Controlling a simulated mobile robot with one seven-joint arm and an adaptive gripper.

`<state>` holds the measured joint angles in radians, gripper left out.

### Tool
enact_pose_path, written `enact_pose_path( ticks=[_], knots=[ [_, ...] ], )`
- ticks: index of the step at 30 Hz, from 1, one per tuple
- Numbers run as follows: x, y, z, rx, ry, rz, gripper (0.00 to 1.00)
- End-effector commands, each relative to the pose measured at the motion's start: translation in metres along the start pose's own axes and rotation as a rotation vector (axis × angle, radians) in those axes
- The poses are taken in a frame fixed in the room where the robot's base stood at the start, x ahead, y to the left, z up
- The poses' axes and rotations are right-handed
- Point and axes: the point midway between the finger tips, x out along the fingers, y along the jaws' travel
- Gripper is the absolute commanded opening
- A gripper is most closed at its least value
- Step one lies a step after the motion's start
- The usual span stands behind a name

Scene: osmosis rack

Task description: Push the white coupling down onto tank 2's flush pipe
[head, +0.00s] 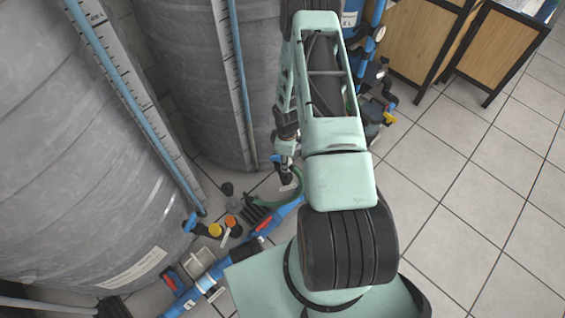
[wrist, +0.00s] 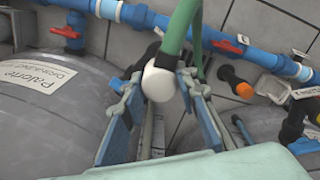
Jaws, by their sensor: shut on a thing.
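The white coupling (wrist: 159,77) sits at the end of a green hose (wrist: 182,25) in the wrist view. My gripper (wrist: 165,90) is shut on it, with one blue-grey finger on each side. In the head view my gripper (head: 286,163) hangs low beside the middle tank (head: 190,90), near the green hose (head: 294,190). The coupling is too small there to make out. I cannot tell which pipe is tank 2's flush pipe, or whether the coupling touches one; the fingers hide the area below it.
A blue pipe run (wrist: 145,15) with red-handled valves (wrist: 228,47) crosses the wrist view. An orange-capped fitting (wrist: 240,88) lies to its right. A large grey tank (head: 70,190) stands at left in the head view. Tiled floor (head: 460,190) at right is clear.

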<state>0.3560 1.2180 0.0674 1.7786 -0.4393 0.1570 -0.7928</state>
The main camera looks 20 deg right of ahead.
Motion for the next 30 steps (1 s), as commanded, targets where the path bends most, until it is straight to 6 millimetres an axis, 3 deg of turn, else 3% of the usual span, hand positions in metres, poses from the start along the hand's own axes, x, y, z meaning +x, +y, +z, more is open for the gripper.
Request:
enact_pose_path(
  ticks=[11,30],
  knots=[
    [0.005,0.000,-0.001,-0.001,0.000,0.000,0.07],
    [0.056,-0.001,-0.001,-0.001,0.000,0.000,0.07]
  ],
)
